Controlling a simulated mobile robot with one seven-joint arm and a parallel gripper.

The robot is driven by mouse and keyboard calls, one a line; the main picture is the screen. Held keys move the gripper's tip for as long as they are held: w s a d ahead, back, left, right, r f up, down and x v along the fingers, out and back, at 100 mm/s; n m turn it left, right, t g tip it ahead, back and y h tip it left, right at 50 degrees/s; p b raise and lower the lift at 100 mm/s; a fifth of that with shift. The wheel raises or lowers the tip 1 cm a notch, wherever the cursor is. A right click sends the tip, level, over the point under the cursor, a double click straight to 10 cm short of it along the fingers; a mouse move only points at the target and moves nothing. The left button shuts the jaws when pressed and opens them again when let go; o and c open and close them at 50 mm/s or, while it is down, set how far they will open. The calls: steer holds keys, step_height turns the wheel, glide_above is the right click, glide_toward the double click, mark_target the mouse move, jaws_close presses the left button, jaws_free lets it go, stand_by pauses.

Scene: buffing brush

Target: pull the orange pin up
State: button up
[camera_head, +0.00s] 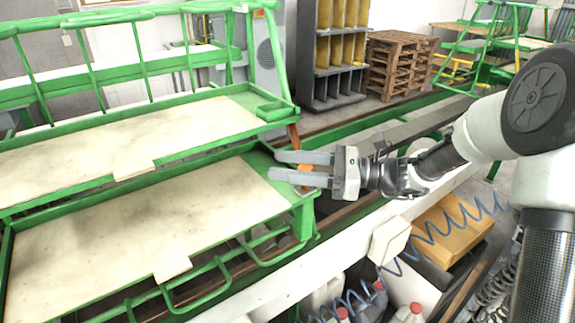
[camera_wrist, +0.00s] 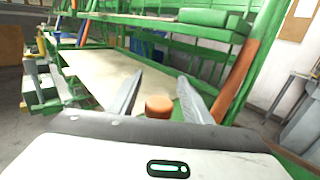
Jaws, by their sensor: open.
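The orange pin (camera_wrist: 159,105) has a rounded top and shows between my two fingers in the wrist view. In the head view a small part of the orange pin (camera_head: 305,168) shows between the fingers, near the right corner of the lower green rack shelf. My gripper (camera_head: 287,166) is open, with one finger on each side of the pin. In the wrist view my gripper (camera_wrist: 160,92) has a gap between each finger and the pin. The lower part of the pin is hidden, and I cannot tell how far it stands up.
The green rack (camera_head: 262,150) carries pale boards on two levels. A rust-brown post (camera_head: 295,137) stands close to my fingers. A white beam (camera_head: 250,303) runs below my arm. A yellow box (camera_head: 447,232) and blue coiled hoses (camera_head: 400,262) lie below right.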

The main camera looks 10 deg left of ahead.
steer(key=w+d+p, duration=0.1)
steer(key=d+p, duration=0.1)
steer(key=d, duration=1.5)
steer(key=shift+d, duration=0.2)
